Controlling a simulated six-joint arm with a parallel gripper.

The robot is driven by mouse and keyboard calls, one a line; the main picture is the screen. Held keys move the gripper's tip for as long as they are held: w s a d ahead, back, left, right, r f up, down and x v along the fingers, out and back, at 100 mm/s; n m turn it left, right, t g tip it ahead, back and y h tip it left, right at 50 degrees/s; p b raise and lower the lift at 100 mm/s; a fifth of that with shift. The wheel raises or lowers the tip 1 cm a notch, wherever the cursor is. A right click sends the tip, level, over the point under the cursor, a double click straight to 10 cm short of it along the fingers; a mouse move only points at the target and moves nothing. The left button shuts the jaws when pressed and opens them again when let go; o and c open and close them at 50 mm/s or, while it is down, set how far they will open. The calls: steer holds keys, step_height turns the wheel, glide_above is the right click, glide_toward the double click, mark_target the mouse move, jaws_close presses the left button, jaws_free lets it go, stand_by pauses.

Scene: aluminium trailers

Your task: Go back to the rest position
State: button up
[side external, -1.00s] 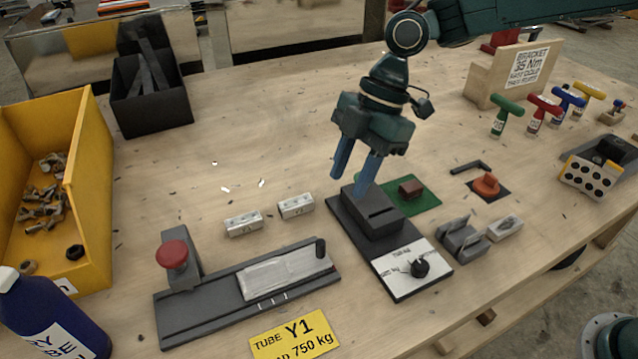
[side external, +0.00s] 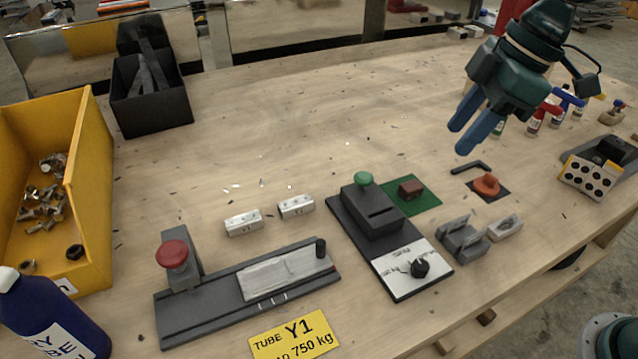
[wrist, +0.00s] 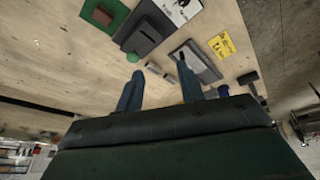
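My gripper (side external: 467,129) is raised in the air above the right part of the bench. Its two blue fingers are apart with nothing between them, so it is open and empty. The wrist view also shows the open fingers (wrist: 158,95) above the bench. Below and left of it in the side view stands a dark block fixture (side external: 372,212) with a green button on top and a black knob on a white plate. Its slot is empty.
The bench (side external: 290,110) is clear at the centre back. A yellow bin (side external: 88,200) of metal fittings and a black box (side external: 150,105) stand left. A grey fixture with a red knob (side external: 173,254), a yellow Y1 card (side external: 294,335) and two small metal blocks (side external: 244,222) lie in front.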

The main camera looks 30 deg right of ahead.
steer(key=s+d+m+t+h, duration=0.3)
steer(key=s+d+m, duration=0.8)
steer(key=s+d, duration=0.2)
steer(key=shift+s+f+m, duration=0.3)
steer(key=shift+s+f, duration=0.05)
steer(key=shift+s, duration=1.05)
